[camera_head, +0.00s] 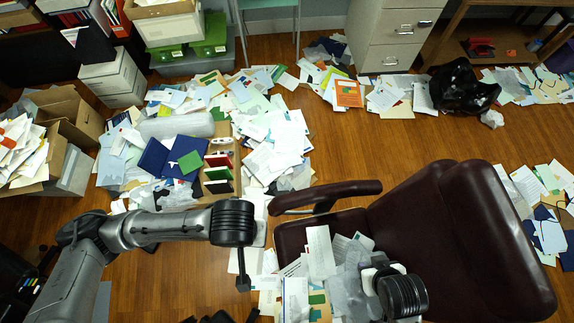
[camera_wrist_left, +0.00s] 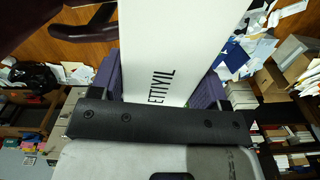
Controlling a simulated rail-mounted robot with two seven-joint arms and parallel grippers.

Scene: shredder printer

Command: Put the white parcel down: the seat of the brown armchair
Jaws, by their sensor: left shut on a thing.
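The white parcel (camera_wrist_left: 175,50), with dark lettering, fills the upper middle of the left wrist view. My left gripper (camera_wrist_left: 158,82) is shut on it, with a purple finger on each side. In the head view my left wrist hangs left of the brown armchair (camera_head: 435,235), and the fingers cannot be made out. The armchair's seat (camera_head: 290,238) is bare near the armrest and strewn with papers farther down. Part of the armchair also shows at the upper left of the left wrist view (camera_wrist_left: 22,18). My right wrist is over the lower seat; its fingers are hidden.
The armrest (camera_head: 325,195) rises along the seat's upper edge. Loose papers (camera_head: 275,145) cover much of the floor. A filing cabinet (camera_head: 390,35) and a black bag (camera_head: 462,88) stand at the back. An open wooden tray (camera_head: 222,170) lies left of the armchair.

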